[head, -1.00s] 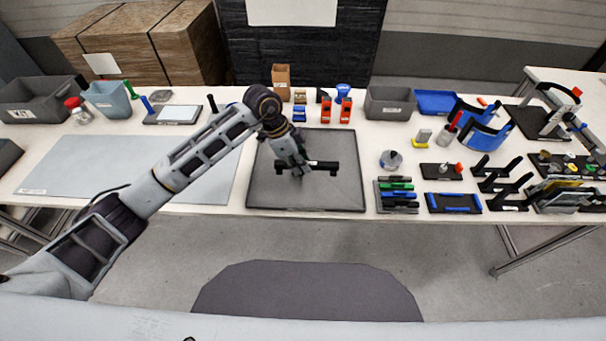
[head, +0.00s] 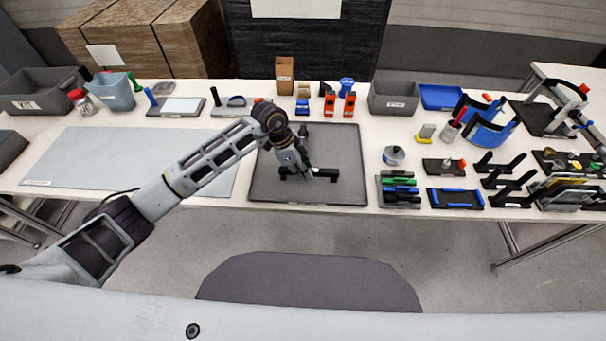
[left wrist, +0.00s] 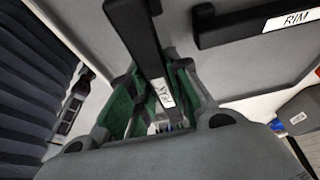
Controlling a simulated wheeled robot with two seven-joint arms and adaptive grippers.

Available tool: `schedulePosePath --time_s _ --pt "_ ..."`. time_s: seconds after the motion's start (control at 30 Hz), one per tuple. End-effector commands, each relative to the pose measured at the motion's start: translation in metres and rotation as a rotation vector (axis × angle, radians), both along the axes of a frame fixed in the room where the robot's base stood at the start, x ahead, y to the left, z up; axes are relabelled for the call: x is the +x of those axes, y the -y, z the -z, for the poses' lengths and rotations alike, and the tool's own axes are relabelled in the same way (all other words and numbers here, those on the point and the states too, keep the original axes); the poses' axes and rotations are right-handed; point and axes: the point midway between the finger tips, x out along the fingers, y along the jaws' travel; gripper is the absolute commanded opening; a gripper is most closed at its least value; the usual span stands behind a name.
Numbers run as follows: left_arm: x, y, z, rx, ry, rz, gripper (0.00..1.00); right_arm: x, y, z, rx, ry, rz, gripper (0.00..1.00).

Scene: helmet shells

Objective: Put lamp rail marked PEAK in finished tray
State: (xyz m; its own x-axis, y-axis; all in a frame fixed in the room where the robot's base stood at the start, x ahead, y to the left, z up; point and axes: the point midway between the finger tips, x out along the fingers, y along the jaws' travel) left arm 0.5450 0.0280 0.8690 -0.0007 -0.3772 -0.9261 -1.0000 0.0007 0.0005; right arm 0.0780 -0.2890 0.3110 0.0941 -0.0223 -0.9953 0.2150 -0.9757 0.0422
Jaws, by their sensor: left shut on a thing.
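My left gripper (head: 302,171) is over the dark, low-rimmed tray (head: 348,150) in the middle of the table. It is shut on a black lamp rail (head: 322,174), which lies crosswise in the head view. The left wrist view shows the rail (left wrist: 136,35) between the green-lined fingers; its small white label is steeply tilted and hard to read. Whether the rail touches the tray floor cannot be told. A second black rail (left wrist: 240,27), marked RIM, lies on the tray surface in the left wrist view. My right gripper is not in view.
A pale grey mat (head: 110,165) is left of the tray. Stacked black and green pieces (head: 399,190) and a round metal part (head: 394,155) stand close to its right. Red blocks (head: 349,104) and a grey bin (head: 394,97) stand behind. The tray's right part is clear.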

Motion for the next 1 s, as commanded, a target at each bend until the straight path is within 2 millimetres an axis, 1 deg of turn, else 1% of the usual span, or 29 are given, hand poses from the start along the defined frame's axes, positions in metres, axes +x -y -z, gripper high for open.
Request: schedulePosePath --time_s 0.03,0.1,0.23,0.5,0.73,0.77,0.8,0.9,1.0 --pt "0.000 0.000 0.007 0.001 -0.003 -0.001 0.00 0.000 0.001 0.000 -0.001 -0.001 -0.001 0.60" --pt "0.000 0.000 0.015 0.000 -0.001 -0.002 0.00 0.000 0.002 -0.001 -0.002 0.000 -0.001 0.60" --pt "0.000 0.000 0.025 0.001 0.000 -0.001 0.00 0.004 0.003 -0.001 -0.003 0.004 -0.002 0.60" --pt "0.000 0.000 0.026 0.000 0.001 0.000 0.00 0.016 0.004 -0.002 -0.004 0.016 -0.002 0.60" --pt "0.000 0.000 0.029 0.000 0.001 0.000 0.00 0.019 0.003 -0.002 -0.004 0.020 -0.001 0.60" --pt "0.000 0.000 0.029 0.000 0.001 0.000 0.23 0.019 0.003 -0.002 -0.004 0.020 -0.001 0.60" --pt "0.000 0.000 0.029 0.000 0.001 0.000 0.28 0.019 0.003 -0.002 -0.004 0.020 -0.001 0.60" --pt "0.000 0.000 0.029 0.000 0.001 0.000 0.41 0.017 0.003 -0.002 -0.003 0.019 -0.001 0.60" --pt "0.000 0.000 0.029 0.000 0.001 0.000 0.41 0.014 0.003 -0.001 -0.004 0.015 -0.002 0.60"
